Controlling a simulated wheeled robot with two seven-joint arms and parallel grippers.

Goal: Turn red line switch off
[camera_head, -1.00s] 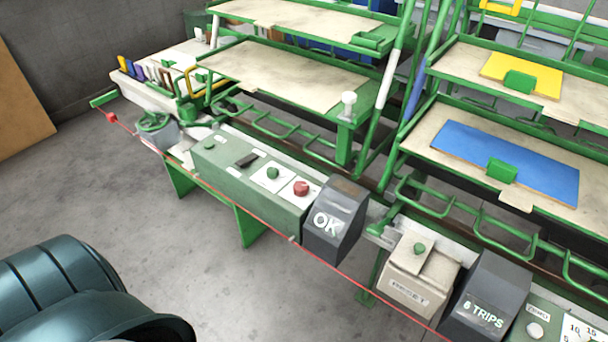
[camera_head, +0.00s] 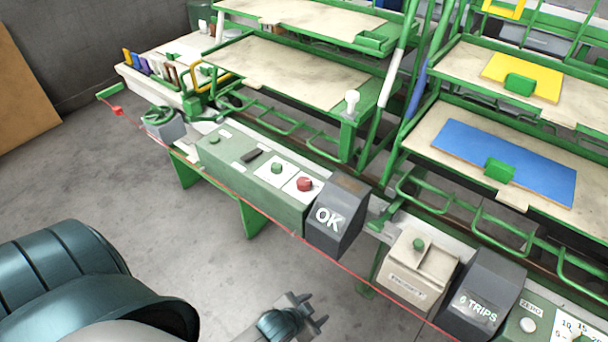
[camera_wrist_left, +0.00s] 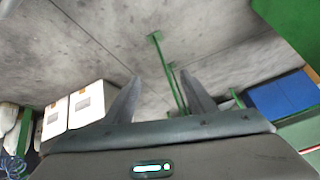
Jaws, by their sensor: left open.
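A thin red line (camera_head: 340,265) runs along the front of the green bench, from a green bracket (camera_head: 110,91) at the far left past the grey OK box. A small red piece (camera_head: 117,111) sits on the line near that bracket. A green control box (camera_head: 225,165) on the bench carries a dark rocker switch (camera_head: 252,155), a green button (camera_head: 277,168) and a red knob (camera_head: 304,184). My left gripper (camera_head: 318,312) is open and empty, low in front of the bench and apart from the line. Its two fingers (camera_wrist_left: 165,95) also show in the left wrist view. My right gripper is not in view.
The grey OK box (camera_head: 337,222), a beige box (camera_head: 415,268) and a grey TRIPS box (camera_head: 487,290) stand along the bench front. Green racks with beige shelves (camera_head: 290,72) rise behind. Concrete floor (camera_head: 110,190) is clear at the left.

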